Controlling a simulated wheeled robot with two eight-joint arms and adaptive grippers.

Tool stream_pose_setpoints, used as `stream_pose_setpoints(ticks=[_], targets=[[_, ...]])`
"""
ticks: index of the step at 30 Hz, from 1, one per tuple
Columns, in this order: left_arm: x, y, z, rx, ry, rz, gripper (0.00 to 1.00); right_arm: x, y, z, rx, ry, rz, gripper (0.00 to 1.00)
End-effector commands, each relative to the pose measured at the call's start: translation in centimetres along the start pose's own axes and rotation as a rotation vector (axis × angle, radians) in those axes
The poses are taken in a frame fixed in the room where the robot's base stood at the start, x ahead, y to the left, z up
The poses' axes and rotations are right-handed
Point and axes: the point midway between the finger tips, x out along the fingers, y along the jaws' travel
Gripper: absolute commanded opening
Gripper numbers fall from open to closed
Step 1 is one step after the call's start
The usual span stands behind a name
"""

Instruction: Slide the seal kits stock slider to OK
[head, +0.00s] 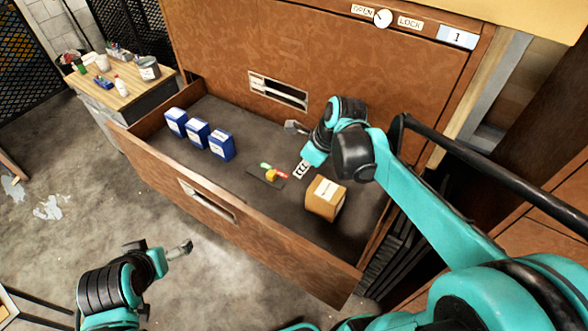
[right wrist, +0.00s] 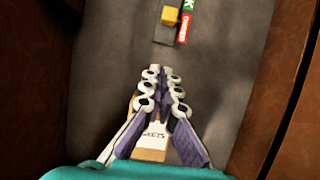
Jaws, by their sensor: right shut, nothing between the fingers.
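The stock slider is a dark plate (head: 258,175) on the drawer floor with a yellow knob (head: 271,175), a green label (head: 265,166) and a red label (head: 282,175). In the right wrist view the yellow knob (right wrist: 170,16) is at the top, beside the green label (right wrist: 187,4) and red label (right wrist: 182,29). It sits near where the two labels meet. My right gripper (head: 301,171) is above the drawer, right of the slider and apart from it. Its fingers (right wrist: 160,72) are shut and empty. My left gripper (head: 182,249) is outside the drawer; its jaws are unclear.
A cardboard box (head: 325,197) stands close to my right gripper. Several blue boxes (head: 197,133) stand at the drawer's left. The drawer's front wall (head: 210,205) lies between my left gripper and the slider. A side table (head: 125,93) holds small items.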

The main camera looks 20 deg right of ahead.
Motion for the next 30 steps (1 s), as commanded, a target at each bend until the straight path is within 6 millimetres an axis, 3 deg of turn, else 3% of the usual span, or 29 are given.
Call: stream_pose_setpoints(ticks=[12,19,30], targets=[[0.4,0.0,0.3,0.000,0.000,0.000,0.97,8.8,0.0,0.0,-0.002,0.000,-0.001,0.00],[-0.2,0.0,-0.1,0.000,0.000,0.000,0.97,9.5,0.0,3.1,-0.003,0.000,0.000,0.00],[-0.2,0.0,-0.2,0.000,0.000,0.000,0.97,9.8,0.0,3.7,-0.001,0.000,-0.001,0.00]])
